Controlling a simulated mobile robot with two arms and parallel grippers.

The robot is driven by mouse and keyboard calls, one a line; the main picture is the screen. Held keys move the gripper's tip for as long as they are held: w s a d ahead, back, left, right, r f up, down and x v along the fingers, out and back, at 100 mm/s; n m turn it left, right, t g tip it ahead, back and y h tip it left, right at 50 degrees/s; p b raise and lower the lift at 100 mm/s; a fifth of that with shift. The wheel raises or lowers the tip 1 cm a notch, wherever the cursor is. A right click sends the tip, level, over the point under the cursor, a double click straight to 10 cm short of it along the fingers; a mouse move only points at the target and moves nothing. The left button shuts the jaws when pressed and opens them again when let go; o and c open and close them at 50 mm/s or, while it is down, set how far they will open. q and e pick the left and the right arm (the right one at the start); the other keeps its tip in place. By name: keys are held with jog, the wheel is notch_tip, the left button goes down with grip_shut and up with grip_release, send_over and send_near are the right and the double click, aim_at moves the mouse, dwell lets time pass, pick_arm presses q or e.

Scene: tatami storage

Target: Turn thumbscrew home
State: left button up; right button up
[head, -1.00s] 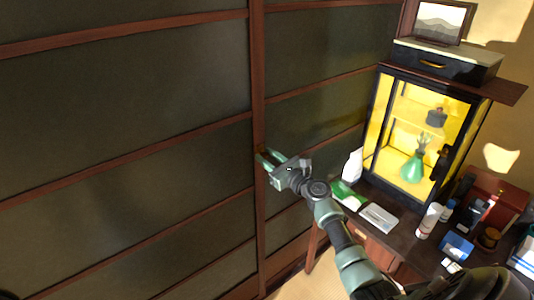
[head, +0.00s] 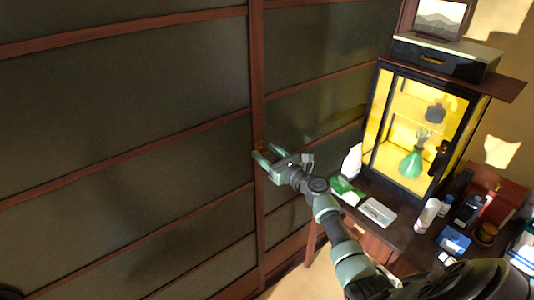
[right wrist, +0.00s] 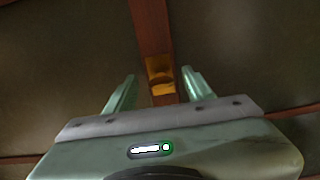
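The brass thumbscrew (head: 259,146) sits on the dark reddish-brown upright stile between the sliding panels. In the right wrist view the brass fitting (right wrist: 161,76) shows as a small golden piece with a lower rounded part, on the wooden upright. My right gripper (head: 266,151) is open, with its green fingers pointing at the upright. In the right wrist view the fingers (right wrist: 160,85) stand on either side of the brass fitting, with visible gaps and nothing between them held. How far the tips are from the wood is hard to tell. My left gripper is not in view.
Dark panels (head: 130,100) with wooden rails fill the left and middle. At right, a lit glass cabinet (head: 420,135) stands on a desk with a green-and-white packet (head: 346,190), a white box (head: 378,212) and bottles (head: 427,214) near my right arm.

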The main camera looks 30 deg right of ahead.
jog(key=s, duration=0.7)
jog(key=shift+s+d, duration=0.3)
jog(key=shift+s, duration=0.1)
dwell(0.3)
jog(key=s+a+f+n+g+b, duration=0.1)
jog(key=s+a+f+n+g, duration=0.3)
jog(key=f, duration=1)
jog(key=s+a+f+n+g+h+b, duration=0.15)
jog(key=s+f+n, duration=0.5)
jog(key=f, duration=0.75)
jog(key=s+a+f+n+g+y+b, duration=0.1)
jog(key=s+a+f+n+g, duration=0.4)
jog(key=f, duration=0.8)
jog(key=s+a+f+n+g+b, duration=0.1)
jog(key=s+a+f+n+g, duration=0.1)
jog(key=s+f+n, duration=0.5)
jog(key=s+a+f+n+g+b, duration=0.1)
jog(key=s+a+f+n, duration=0.3)
jog(key=s, duration=1.3)
jog(key=s+a+f+n+g+h+b, duration=0.1)
jog(key=s+a+f+n+g, duration=0.2)
jog(key=s+f+n, duration=0.7)
jog(key=s+n, duration=0.1)
jog(key=s, duration=0.2)
jog(key=shift+a+b, duration=0.2)
jog(key=shift+b, duration=0.1)
jog(key=shift+f+g, duration=0.1)
jog(key=shift+g, duration=0.15)
